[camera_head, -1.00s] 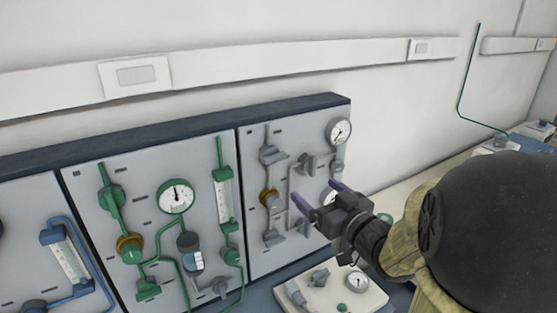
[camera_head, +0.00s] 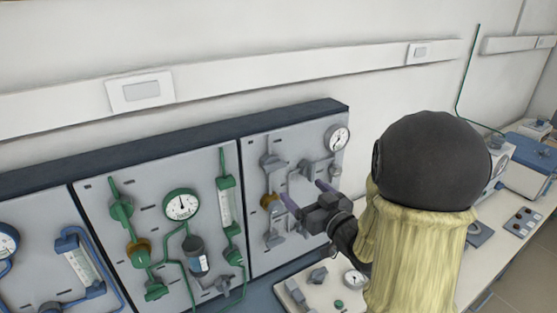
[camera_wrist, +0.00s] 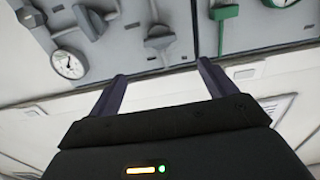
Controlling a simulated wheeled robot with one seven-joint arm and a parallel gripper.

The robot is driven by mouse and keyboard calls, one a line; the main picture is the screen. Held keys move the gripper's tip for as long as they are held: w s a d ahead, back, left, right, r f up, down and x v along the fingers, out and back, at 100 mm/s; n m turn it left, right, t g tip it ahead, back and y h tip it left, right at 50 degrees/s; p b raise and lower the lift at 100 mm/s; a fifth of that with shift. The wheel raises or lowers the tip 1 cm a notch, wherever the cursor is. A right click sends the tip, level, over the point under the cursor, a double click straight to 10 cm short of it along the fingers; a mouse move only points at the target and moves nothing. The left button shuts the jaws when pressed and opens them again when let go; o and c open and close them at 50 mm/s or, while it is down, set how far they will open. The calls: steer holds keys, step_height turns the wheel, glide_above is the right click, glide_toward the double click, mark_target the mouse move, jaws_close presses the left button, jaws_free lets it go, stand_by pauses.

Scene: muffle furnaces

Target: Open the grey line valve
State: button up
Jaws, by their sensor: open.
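The grey line runs on the right-hand panel (camera_head: 257,226), with several grey fittings. A grey handle (camera_head: 272,163) sits at its upper left, a brass-coloured fitting (camera_head: 268,201) below it, and another grey handle (camera_head: 306,168) to the right. I cannot tell which one is the line valve. My gripper (camera_head: 302,190) is open and empty in front of this panel, its fingers pointing towards it. In the wrist view my gripper (camera_wrist: 162,69) has a grey T-shaped handle (camera_wrist: 158,42) beyond and between its fingertips, apparently apart from them. The gripper hides part of the lower right of the panel.
A round gauge (camera_head: 337,138) is at the panel's top right. The green line panel (camera_head: 100,218) is to the left, with a green handle (camera_wrist: 222,14) near one finger in the wrist view. A white block with fittings (camera_head: 325,271) stands below. Bench equipment (camera_head: 529,165) is at right.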

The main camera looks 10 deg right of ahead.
mark_target(277, 167)
steer(key=p+x, duration=0.7)
steer(key=x, duration=0.5)
steer(key=shift+a, duration=0.15)
steer(key=shift+w+a+f, duration=0.1)
steer(key=shift+w+f, duration=0.05)
steer(key=shift+w, duration=0.35)
steer(key=shift+c, duration=0.4)
steer(key=c, duration=0.9)
